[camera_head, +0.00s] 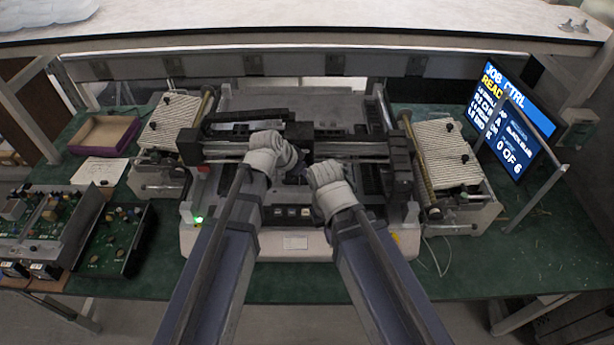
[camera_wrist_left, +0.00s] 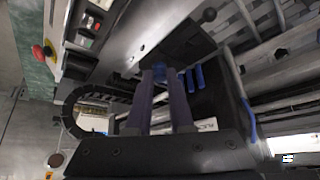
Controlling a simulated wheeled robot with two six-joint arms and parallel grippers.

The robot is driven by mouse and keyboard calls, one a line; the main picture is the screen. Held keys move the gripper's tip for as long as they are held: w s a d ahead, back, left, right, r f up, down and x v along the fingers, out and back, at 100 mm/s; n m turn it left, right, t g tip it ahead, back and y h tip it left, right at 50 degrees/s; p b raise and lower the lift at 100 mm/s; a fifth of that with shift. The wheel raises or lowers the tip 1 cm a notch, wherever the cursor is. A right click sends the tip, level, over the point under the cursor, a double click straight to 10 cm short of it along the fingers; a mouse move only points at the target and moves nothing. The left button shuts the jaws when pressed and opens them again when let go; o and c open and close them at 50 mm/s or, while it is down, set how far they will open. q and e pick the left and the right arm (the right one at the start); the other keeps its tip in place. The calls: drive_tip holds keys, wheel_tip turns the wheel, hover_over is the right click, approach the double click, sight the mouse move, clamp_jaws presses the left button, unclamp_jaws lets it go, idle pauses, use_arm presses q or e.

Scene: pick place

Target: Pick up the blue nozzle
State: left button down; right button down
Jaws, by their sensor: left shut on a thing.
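In the left wrist view my left gripper (camera_wrist_left: 163,75) has its two purple-grey fingers close together, shut on a blue nozzle (camera_wrist_left: 160,71) that shows as a small blue patch between the fingertips. Two more blue nozzles (camera_wrist_left: 195,77) stand just to the right of the fingers, beside a dark block. In the head view the left wrist hides the left fingers and the nozzle. My right gripper (camera_head: 306,172) reaches in over the middle of the machine, small and dark. I cannot tell whether its fingers are open or shut.
The machine (camera_head: 295,242) fills the middle of the green bench (camera_head: 270,285), with a gantry rail across it close to both grippers. Circuit boards (camera_head: 118,238) lie at the left. A monitor (camera_head: 510,118) stands at the right. A shelf edge runs above the back.

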use_arm(q)
drive_tip(key=shift+r, duration=0.15)
wheel_tip(320, 180, up, 18)
drive_tip(key=p, duration=1.8)
